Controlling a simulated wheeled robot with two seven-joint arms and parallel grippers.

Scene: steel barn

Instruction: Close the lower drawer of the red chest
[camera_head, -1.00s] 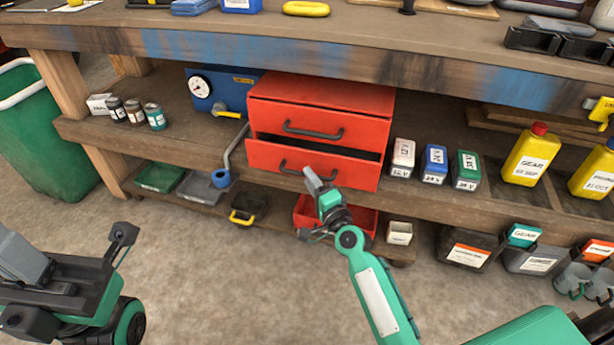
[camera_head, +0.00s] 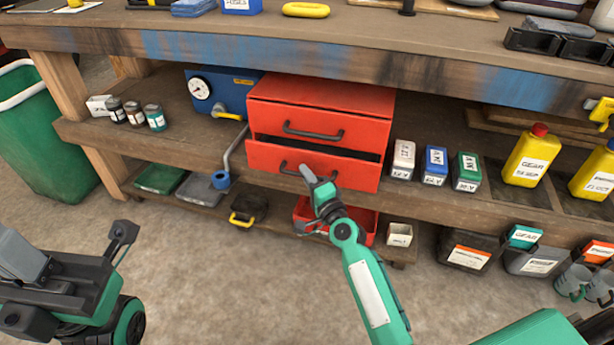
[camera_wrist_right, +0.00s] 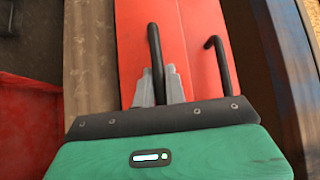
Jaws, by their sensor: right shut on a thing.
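The red chest (camera_head: 322,95) stands on the bench's shelf, with two drawers and dark bar handles. Its lower drawer (camera_head: 262,157) sticks out a little, with a dark gap above its front. My right gripper (camera_head: 308,173) is at the lower drawer's handle (camera_head: 333,174). In the right wrist view my right gripper (camera_wrist_right: 160,88) has its fingers shut around that handle (camera_wrist_right: 154,45), and the upper handle (camera_wrist_right: 222,65) is apart from them. My left gripper (camera_head: 123,236) is at the lower left, away from the chest; its finger state is unclear.
White, blue and green small boxes (camera_head: 436,165) stand right of the chest. A blue gauge box (camera_head: 228,92) with a grey pipe is at its left. A red bin (camera_head: 362,222) sits below the drawer on the lower shelf. The floor in front is clear.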

